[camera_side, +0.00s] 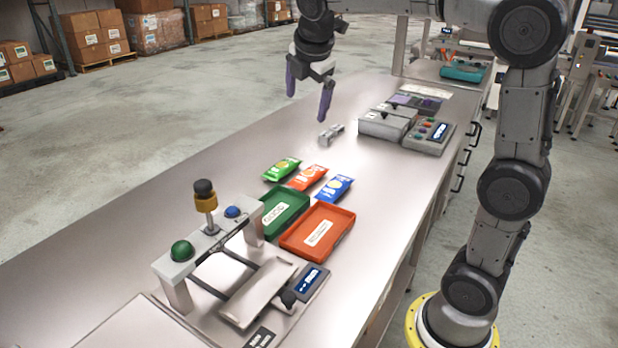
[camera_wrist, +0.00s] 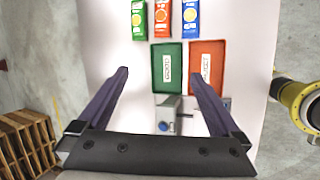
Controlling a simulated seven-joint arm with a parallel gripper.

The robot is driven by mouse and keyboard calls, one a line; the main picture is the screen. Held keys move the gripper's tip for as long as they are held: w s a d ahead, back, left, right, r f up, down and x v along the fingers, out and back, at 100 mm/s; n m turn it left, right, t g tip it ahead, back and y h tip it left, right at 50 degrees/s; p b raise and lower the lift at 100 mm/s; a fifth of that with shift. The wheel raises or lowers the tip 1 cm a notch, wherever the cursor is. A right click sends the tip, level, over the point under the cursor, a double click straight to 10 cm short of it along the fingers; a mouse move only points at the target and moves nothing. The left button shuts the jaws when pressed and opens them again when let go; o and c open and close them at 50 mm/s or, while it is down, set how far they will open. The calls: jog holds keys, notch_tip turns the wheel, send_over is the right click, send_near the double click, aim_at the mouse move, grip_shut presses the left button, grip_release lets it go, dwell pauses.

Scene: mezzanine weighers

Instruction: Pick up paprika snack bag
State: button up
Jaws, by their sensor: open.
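Three snack bags lie flat in a row on the table: a green bag (camera_side: 282,169), an orange-red bag (camera_side: 307,177) and a blue bag (camera_side: 334,188). The lettering is too small to read, so I cannot confirm which is paprika. In the wrist view the green bag (camera_wrist: 138,19), orange-red bag (camera_wrist: 162,17) and blue bag (camera_wrist: 190,18) show at the top, cut by the frame edge. My gripper (camera_side: 308,104) is open and empty, above the table and beyond the bags in the side view. Its purple fingers (camera_wrist: 160,80) show apart in the wrist view.
A green tray (camera_side: 304,196) and an orange tray (camera_side: 350,235) stand in front of the bags. A weighing frame (camera_side: 176,272) with knobs is nearer. Grey boxes (camera_side: 384,126) and a small metal piece (camera_side: 331,135) lie farther back. The table's left side is clear.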

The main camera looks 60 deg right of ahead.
jog(key=w+d+f+n+g, duration=0.1)
jog(key=w+d+f, duration=0.3)
jog(key=w+d, duration=0.15)
jog(key=g+h, duration=0.1)
jog(key=g, duration=0.1)
send_near(311, 175)
jog(key=shift+w+d+f+g, duration=0.2)
jog(key=shift+f+g, duration=0.1)
jog(key=shift+f, duration=0.15)
jog(key=shift+w+d+f+g, duration=0.25)
jog(key=shift+f+g, duration=0.05)
jog(key=shift+f, duration=0.15)
jog(key=shift+x, duration=3.15)
jog(key=shift+r, duration=0.1)
jog(key=c, duration=1.3)
